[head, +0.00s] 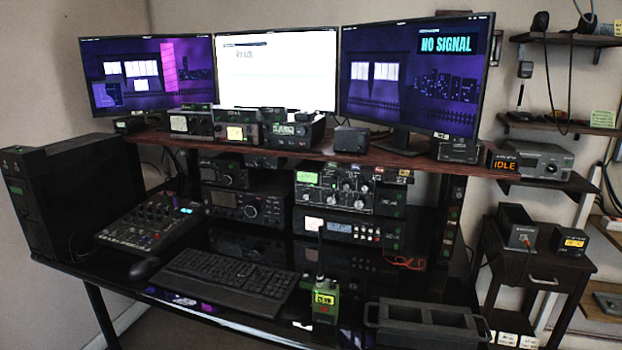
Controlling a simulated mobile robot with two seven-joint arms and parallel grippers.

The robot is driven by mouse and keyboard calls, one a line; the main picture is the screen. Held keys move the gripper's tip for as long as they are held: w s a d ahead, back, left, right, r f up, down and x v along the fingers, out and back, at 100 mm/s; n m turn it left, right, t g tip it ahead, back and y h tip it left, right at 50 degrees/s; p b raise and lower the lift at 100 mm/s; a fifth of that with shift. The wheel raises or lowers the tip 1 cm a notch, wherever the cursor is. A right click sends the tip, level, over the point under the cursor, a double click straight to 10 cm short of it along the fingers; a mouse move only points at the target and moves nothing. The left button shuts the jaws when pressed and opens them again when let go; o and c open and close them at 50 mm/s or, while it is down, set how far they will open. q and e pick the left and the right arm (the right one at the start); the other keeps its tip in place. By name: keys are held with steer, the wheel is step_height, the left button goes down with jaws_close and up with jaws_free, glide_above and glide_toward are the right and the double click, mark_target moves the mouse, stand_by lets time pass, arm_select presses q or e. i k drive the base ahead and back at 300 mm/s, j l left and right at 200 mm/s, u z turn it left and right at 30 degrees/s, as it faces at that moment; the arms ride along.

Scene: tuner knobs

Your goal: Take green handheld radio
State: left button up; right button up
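The green handheld radio (325,303) stands upright near the front edge of the black desk (228,325). It has a small lit yellow display and a dark antenna pointing up. It is just right of the keyboard and left of a dark open tray. Neither of my grippers shows in the head view. Nothing is touching the radio.
The keyboard (230,280) and mouse (144,268) lie left of the radio, with a mixer (150,222) behind. The dark tray (425,325) is close on the right. Stacked radio units (348,192) and a raised wooden shelf (300,147) with monitors stand behind.

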mark_target(323, 295)
steer(key=i+z, duration=0.1)
steer(key=i, duration=0.6)
steer(key=j+z, duration=0.5)
steer(key=j, duration=0.25)
steer(key=j+z, duration=0.5)
steer(key=j, duration=0.25)
steer(key=l+u, duration=0.25)
steer(key=u, duration=0.15)
steer(key=l+u, duration=0.2)
steer(key=u, duration=0.2)
steer(key=i+l, duration=0.05)
